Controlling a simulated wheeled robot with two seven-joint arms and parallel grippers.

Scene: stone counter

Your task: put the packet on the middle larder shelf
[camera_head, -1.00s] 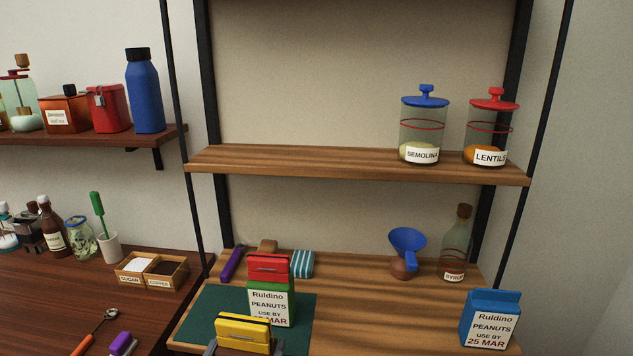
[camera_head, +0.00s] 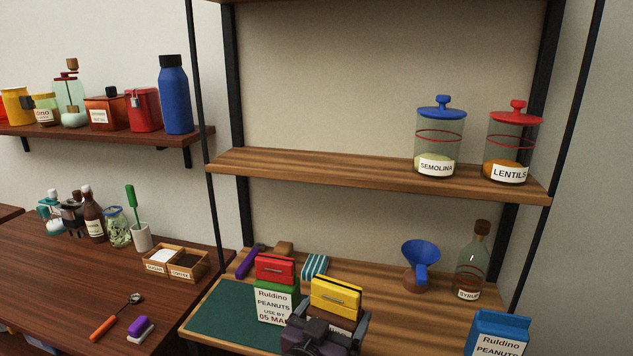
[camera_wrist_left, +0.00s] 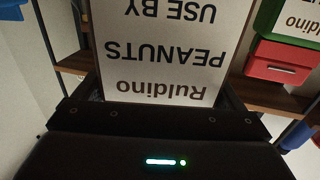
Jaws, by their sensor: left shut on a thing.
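My left gripper (camera_head: 325,330) is shut on a packet with a yellow clip (camera_head: 336,292) along its top. In the left wrist view the packet's white label (camera_wrist_left: 165,55) fills the space between the fingers, its lettering upside down: Ruldino, PEANUTS, USE BY. The date is out of view. In the head view the gripper hides most of the packet's lower part. The wooden shelf (camera_head: 320,172) above the lower board carries two jars at its right; its left and middle are bare. My right gripper is not in view.
A green packet (camera_head: 277,300) with a red clip stands on the green mat (camera_head: 225,320), close left of the held packet. A semolina jar (camera_head: 437,140), lentils jar (camera_head: 510,145), blue funnel (camera_head: 420,262), syrup bottle (camera_head: 472,262) and blue packet (camera_head: 500,335) are to the right.

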